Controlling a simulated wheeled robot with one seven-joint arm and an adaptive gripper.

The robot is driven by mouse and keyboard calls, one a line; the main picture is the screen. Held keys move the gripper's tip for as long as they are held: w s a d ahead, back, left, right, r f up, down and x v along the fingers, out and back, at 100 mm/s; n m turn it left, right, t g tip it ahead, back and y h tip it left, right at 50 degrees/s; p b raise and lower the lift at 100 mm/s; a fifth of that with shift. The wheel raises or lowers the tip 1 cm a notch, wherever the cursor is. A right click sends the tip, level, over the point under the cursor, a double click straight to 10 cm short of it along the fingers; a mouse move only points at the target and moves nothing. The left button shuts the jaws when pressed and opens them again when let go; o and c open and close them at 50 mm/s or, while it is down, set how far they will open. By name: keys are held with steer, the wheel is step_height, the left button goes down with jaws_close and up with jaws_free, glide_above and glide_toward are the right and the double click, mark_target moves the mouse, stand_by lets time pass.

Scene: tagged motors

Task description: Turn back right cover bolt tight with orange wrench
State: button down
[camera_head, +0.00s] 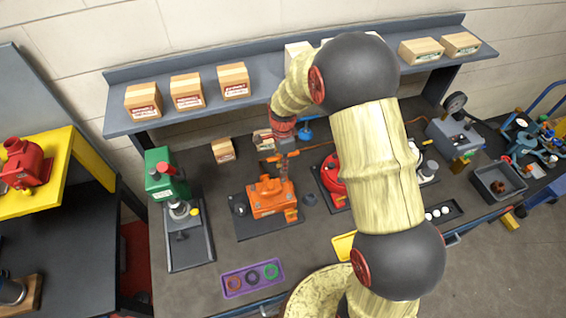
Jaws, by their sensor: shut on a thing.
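An orange motor (268,197) sits on a dark base plate (262,228) in the middle of the bench. My gripper (284,166) points down just above the back right part of this motor. It is shut on what looks like the orange wrench (273,158), of which only a thin orange part shows by the fingers. The wrench's head and the back right cover bolt are too small and too covered by the gripper to make out. I cannot tell whether the wrench is on the bolt.
A green press (161,176) stands to the left, and a red round part (331,178) sits close to the right, partly behind my arm. A purple tray (252,278) with rings lies in front. A shelf with boxes (187,91) runs behind. A grey bin (497,184) is at right.

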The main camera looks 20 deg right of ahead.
steer(key=n, duration=0.4)
steer(key=n+b, duration=0.1)
steer(key=n, duration=0.1)
steer(key=shift+f, duration=0.4)
steer(key=n, duration=0.7)
steer(key=shift+f+b, duration=0.3)
steer(key=shift+f, duration=0.15)
steer(key=shift+f+b, duration=0.8)
steer(key=shift+f, duration=0.3)
